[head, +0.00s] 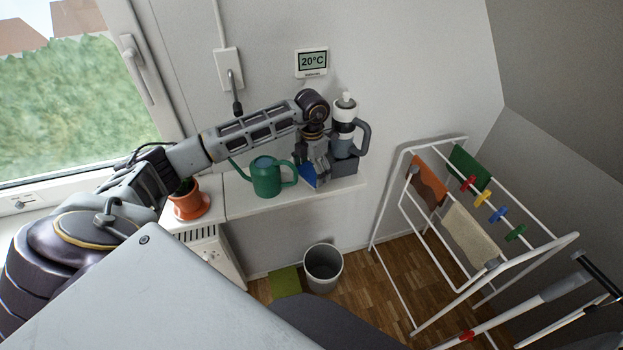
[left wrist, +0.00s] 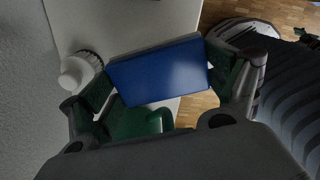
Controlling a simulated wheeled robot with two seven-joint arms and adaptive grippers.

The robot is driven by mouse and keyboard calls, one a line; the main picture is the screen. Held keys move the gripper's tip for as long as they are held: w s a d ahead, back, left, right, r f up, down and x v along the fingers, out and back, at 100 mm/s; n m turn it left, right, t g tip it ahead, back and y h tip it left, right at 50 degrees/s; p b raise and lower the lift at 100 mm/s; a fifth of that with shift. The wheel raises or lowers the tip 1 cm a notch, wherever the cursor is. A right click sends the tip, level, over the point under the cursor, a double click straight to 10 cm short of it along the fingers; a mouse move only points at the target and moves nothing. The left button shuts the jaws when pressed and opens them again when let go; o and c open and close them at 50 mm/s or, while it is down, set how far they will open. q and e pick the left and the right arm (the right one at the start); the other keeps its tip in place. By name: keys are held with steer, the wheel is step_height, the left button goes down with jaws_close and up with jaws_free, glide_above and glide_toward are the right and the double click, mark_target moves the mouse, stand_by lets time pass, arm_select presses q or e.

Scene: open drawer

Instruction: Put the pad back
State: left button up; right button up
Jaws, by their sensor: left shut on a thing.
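The blue pad (head: 308,176) is held at the narrow wall shelf, just right of the green watering can (head: 267,177). My left gripper (head: 321,177) points down and is shut on the pad. In the left wrist view, the blue pad (left wrist: 160,70) spans the gap between the two fingers of the left gripper (left wrist: 163,86), its broad face towards the camera. In the head view the fingers cover part of the pad, so I cannot tell whether it touches the shelf. My right gripper is not in view.
A plant pot (head: 190,204) stands left on the shelf (head: 240,209). Below are a bin (head: 323,269) and, right, a drying rack (head: 406,222).

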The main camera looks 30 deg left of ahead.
mark_target(312, 172)
arm_select(q)
steer(key=shift+f+p, duration=0.35)
steer(key=shift+f, duration=1.6)
steer(key=o, duration=0.8)
steer(key=shift+r, duration=0.2)
steer(key=shift+r+b, duration=1.1)
steer(key=shift+r, duration=4.75)
